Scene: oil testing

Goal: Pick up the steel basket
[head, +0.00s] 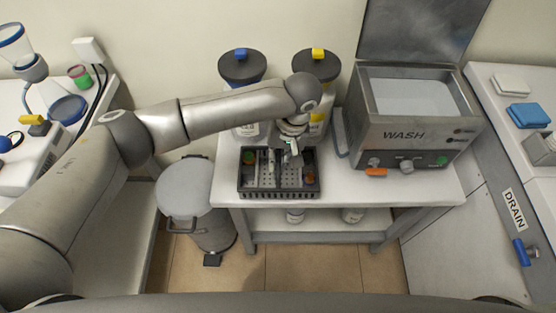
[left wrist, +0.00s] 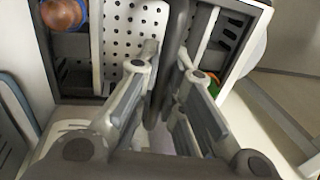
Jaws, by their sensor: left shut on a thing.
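The steel basket (head: 279,194) sits on the white table in the head view, a dark slotted frame with a light perforated floor. Its perforated floor also shows in the left wrist view (left wrist: 122,35). My left gripper (head: 291,153) reaches down over the basket from above. In the left wrist view my left gripper (left wrist: 165,85) has its fingers on both sides of a dark bar, the basket's handle (left wrist: 176,30), and is shut on it. Small coloured round items lie in the side compartments. My right gripper is not in view.
A wash tank (head: 410,140) stands right of the basket. Two lidded containers, blue-knobbed (head: 242,66) and yellow-knobbed (head: 317,66), stand behind it. A grey bin (head: 186,188) is on the floor at left. A drain counter (head: 500,185) lies at far right.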

